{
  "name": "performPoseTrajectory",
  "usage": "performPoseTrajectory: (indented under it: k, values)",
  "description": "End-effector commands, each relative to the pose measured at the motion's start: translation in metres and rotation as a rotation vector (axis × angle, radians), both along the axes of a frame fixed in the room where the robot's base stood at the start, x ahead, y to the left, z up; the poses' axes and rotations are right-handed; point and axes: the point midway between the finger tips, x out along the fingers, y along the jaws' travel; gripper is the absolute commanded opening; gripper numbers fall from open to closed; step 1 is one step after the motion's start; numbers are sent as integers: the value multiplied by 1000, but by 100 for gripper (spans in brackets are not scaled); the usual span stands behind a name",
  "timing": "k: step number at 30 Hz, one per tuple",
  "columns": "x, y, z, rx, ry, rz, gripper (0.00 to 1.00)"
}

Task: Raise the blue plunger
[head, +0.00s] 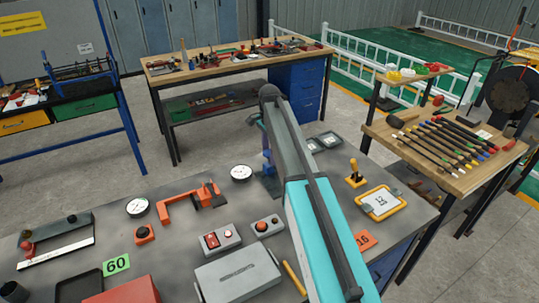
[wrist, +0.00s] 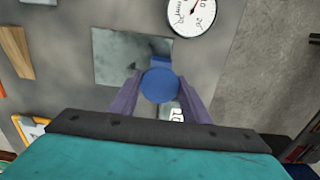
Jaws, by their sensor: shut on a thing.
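The blue plunger (wrist: 160,86) shows its round blue top in the wrist view. The two purple fingers of my gripper (wrist: 160,93) stand on either side of it and are shut on it. A grey square plate (wrist: 121,58) lies beneath it. In the head view the blue plunger (head: 267,161) stands upright on the grey bench, just left of my arm. My arm hides part of it and its base there. How far it is raised cannot be told.
On the bench, a white dial (head: 241,172) stands close left of the plunger, with an orange clamp-like tool (head: 190,203) further left. A yellow joystick (head: 355,175) and a yellow-framed panel (head: 381,203) lie to the right. Control boxes (head: 220,239) sit in front.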

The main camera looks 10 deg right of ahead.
Motion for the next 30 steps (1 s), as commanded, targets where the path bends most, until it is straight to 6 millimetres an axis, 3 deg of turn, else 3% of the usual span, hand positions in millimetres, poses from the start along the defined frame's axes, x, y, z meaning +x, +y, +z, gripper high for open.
performPoseTrajectory:
  k: [5,14,15,18,30]
  values:
    - [1,0,25,1,-2,0,2]
    - [1,0,29,0,-4,0,2]
    - [1,0,30,1,-5,0,46]
    - [1,0,29,1,-5,0,61]
    - [1,0,29,1,-2,0,61]
